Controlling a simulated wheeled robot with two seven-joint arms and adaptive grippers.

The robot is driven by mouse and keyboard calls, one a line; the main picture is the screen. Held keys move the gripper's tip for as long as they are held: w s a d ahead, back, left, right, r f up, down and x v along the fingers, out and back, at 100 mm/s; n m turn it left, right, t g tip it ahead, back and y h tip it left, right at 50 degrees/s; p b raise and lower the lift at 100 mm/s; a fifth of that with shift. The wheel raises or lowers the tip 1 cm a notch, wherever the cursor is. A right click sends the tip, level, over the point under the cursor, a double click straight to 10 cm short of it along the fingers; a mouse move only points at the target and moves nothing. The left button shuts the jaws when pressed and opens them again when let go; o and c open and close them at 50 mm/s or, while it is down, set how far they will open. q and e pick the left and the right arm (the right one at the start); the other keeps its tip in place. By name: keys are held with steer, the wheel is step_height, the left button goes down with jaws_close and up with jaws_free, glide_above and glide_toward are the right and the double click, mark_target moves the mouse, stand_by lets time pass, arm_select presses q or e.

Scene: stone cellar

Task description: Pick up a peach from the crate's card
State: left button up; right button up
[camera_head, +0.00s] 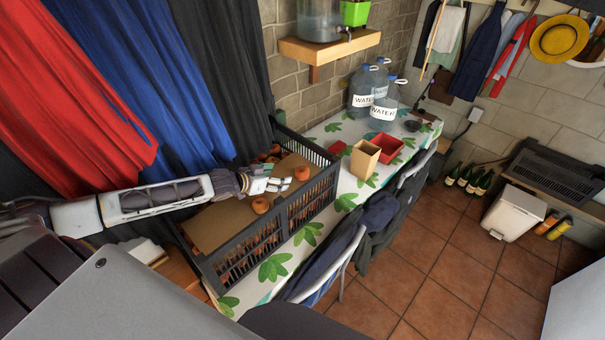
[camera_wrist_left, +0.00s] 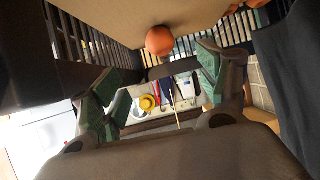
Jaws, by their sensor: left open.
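The black slatted crate (camera_head: 326,186) stands on the table with a brown card (camera_head: 217,222) lying in it. One peach (camera_head: 260,204) sits on the card near the crate's front side. Another peach (camera_head: 301,172) is just beyond my left gripper's fingertips. My left gripper (camera_head: 284,185) reaches over the crate from the left, open and empty. In the left wrist view a peach (camera_wrist_left: 160,40) lies against the card (camera_wrist_left: 120,18), ahead of and roughly between the spread fingers (camera_wrist_left: 158,68). The peach appears apart from both fingers. My right gripper is not in view.
More peaches show through the crate's slats and at its far end. A tan box (camera_head: 365,160), red trays (camera_head: 385,147) and water bottles (camera_head: 362,92) stand farther along the leaf-patterned table (camera_head: 308,235). Chairs with dark clothes line its right side; curtains hang at left.

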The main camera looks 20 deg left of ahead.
mark_target(299, 173)
arm_select(q)
steer(key=shift+w, duration=0.2)
steer(key=shift+x, duration=1.4)
steer(key=shift+b+x, duration=1.8)
steer(key=shift+x, duration=0.1)
steer(key=shift+b+x, duration=0.7)
steer(key=shift+x, duration=0.15)
steer(key=shift+s, duration=0.1)
steer(key=shift+f, duration=0.1)
steer(key=shift+b+x, duration=1.6)
steer(key=shift+b, duration=0.1)
steer(key=shift+b+x, duration=0.9)
steer(key=shift+x, duration=0.15)
